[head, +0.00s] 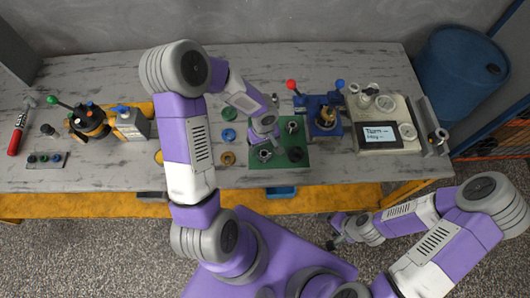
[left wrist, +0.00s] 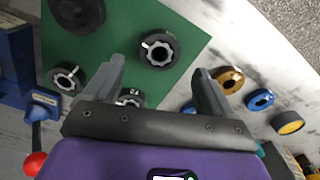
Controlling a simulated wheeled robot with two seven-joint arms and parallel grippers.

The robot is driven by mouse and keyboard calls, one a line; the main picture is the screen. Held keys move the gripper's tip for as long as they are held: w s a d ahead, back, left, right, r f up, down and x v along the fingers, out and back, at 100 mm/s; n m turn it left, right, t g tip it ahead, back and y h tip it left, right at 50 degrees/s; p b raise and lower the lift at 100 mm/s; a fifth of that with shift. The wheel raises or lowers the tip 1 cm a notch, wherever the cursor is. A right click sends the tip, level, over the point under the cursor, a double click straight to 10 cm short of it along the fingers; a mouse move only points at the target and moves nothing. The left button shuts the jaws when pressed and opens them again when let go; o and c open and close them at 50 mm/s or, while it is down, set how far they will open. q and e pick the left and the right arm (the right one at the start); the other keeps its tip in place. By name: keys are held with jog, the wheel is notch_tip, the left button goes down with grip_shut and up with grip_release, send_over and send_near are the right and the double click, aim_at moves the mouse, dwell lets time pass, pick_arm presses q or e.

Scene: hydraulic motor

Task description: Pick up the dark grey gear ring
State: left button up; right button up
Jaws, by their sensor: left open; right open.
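Several dark gear rings lie on the green mat (head: 280,161). A dark grey toothed ring (head: 264,155) is near its front left; in the left wrist view this ring (left wrist: 160,48) lies just beyond my fingertips. A second toothed ring (head: 292,126) is at the back right, also seen in the left wrist view (left wrist: 67,77). A third ring (left wrist: 130,98) is partly hidden by my gripper. A plain black round part (head: 295,154) is at the front right. My left gripper (head: 264,138) is open and empty above the mat. My right gripper (head: 335,232) is open, off the table's front.
A blue fixture (head: 325,118) with levers and a pale display device (head: 378,130) stand to the right.

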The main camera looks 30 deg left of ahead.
aim_at(264, 156)
pick_arm(q)
notch_tip(264, 156, down, 5)
jog(key=shift+d+b, duration=0.1)
jog(key=shift+b, duration=0.25)
jog(key=c, duration=1.4)
jog(key=shift+r, duration=0.1)
notch_tip(264, 156, up, 10)
jog(key=p, duration=0.2)
jog(key=shift+r, duration=0.1)
jog(key=shift+r+p, duration=0.5)
jog(key=shift+r, duration=0.15)
